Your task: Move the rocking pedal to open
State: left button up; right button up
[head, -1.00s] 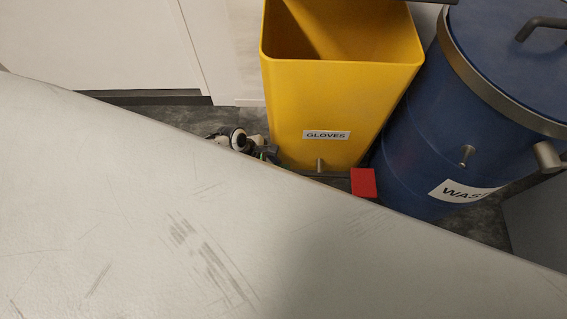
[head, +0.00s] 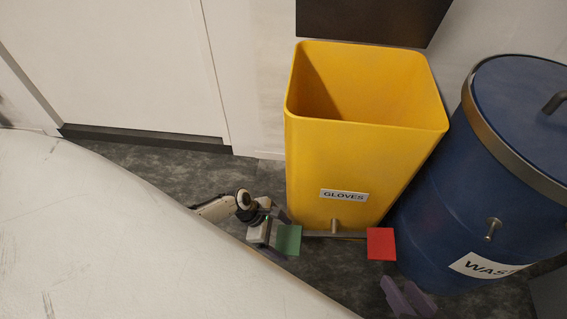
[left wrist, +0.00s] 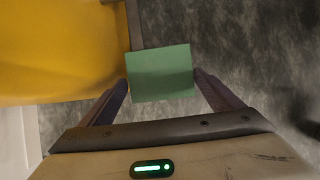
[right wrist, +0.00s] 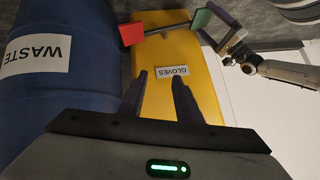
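The rocking pedal is a grey bar (head: 320,235) low at the front of the yellow bin (head: 350,165) labelled GLOVES. It has a green pad (head: 288,240) at its left end and a red pad (head: 381,243) at its right end. I cannot tell its tilt. My left gripper (head: 274,237) is at the green pad. In the left wrist view its fingers (left wrist: 160,82) are apart, with the green pad (left wrist: 160,73) between their tips; contact is unclear. My right gripper (head: 408,296) is open and empty, below the red pad in the head view; its fingers also show in the right wrist view (right wrist: 163,75).
A blue WASTE drum (head: 440,210) stands close to the right of the yellow bin. A dark panel (head: 370,18) is behind the bin. A large pale surface (head: 110,240) fills the lower left. Grey floor (head: 190,172) is clear left of the bin.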

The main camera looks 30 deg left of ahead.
pick_arm(q)
jog(key=shift+r, duration=0.1)
pick_arm(e)
jog(key=shift+r, duration=0.1)
pick_arm(q)
jog(key=shift+r+p, duration=0.3)
jog(key=shift+p, duration=0.05)
jog(key=p+v, duration=0.2)
jog(key=v, duration=0.1)
jog(key=p+v, duration=0.4)
jog(key=v, duration=0.2)
jog(key=shift+a+r, duration=0.15)
jog(key=shift+a, duration=0.15)
pick_arm(e)
jog(key=shift+m+t+h, duration=0.5)
jog(key=shift+m+h, duration=0.1)
jog(key=shift+h, duration=0.3)
jog(key=d, duration=0.1)
jog(key=s+d, duration=0.1)
jog(key=d+r, duration=0.1)
jog(key=d, duration=0.1)
jog(key=shift+s, duration=0.2)
pick_arm(q)
jog(key=shift+s+d, duration=0.1)
